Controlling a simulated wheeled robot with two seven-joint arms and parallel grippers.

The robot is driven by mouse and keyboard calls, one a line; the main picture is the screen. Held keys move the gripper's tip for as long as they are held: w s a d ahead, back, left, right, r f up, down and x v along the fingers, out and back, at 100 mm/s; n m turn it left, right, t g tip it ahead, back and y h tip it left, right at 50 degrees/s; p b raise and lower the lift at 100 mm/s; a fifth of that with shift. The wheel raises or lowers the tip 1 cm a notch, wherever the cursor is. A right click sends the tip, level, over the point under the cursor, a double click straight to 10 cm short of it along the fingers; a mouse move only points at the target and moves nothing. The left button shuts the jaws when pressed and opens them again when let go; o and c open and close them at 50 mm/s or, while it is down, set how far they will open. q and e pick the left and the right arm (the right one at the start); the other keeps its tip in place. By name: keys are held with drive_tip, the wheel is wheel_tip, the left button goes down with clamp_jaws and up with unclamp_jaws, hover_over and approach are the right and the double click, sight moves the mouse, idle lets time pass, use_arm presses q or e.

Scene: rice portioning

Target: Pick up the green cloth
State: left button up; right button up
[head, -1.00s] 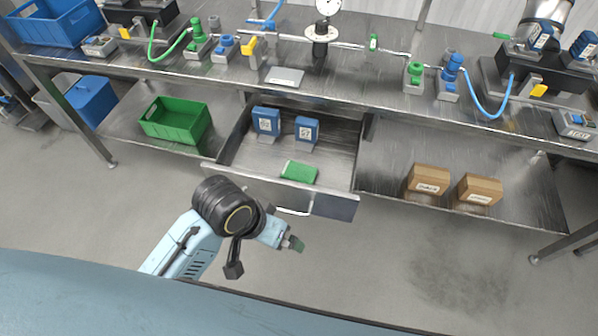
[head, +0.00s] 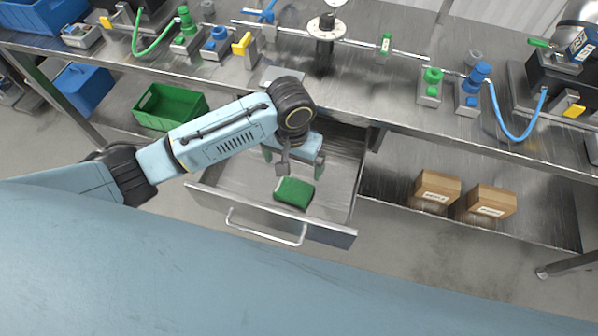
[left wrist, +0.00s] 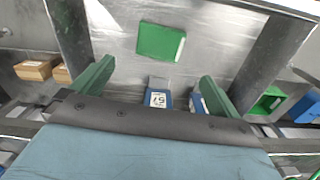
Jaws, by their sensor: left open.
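The green cloth (head: 294,192), a folded pad, lies flat on the floor of the open metal drawer (head: 222,180), near its front. My left gripper (head: 294,162) is over the drawer, just behind and above the cloth, with its green-tipped fingers apart and nothing between them. In the left wrist view the cloth (left wrist: 160,42) lies beyond the spread fingers of the left gripper (left wrist: 156,85), apart from them. My right gripper is not in view.
Two blue labelled blocks (left wrist: 158,98) stand in the drawer, hidden behind my arm in the head view. The workbench top (head: 345,85) overhangs the drawer's back. A green crate (head: 165,108) and two cardboard boxes (head: 436,190) sit on the lower shelf either side.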

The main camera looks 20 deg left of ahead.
use_arm(q)
drive_tip(key=b, duration=0.2)
hover_over(292, 192)
wheel_tip(292, 192, down, 7)
drive_tip(key=shift+d+f, duration=0.1)
drive_tip(key=shift+d, duration=0.05)
drive_tip(key=shift+s+f, duration=0.1)
drive_tip(key=shift+f, duration=0.85)
wheel_tip(292, 192, down, 4)
drive_tip(key=shift+r+b, duration=0.2)
drive_tip(key=shift+b, duration=0.35)
drive_tip(key=shift+f, duration=0.2)
drive_tip(key=shift+c, duration=0.6)
drive_tip(key=c, duration=0.6)
wheel_tip(292, 192, up, 10)
drive_tip(key=shift+r+p, duration=0.1)
drive_tip(key=shift+p, duration=1.15)
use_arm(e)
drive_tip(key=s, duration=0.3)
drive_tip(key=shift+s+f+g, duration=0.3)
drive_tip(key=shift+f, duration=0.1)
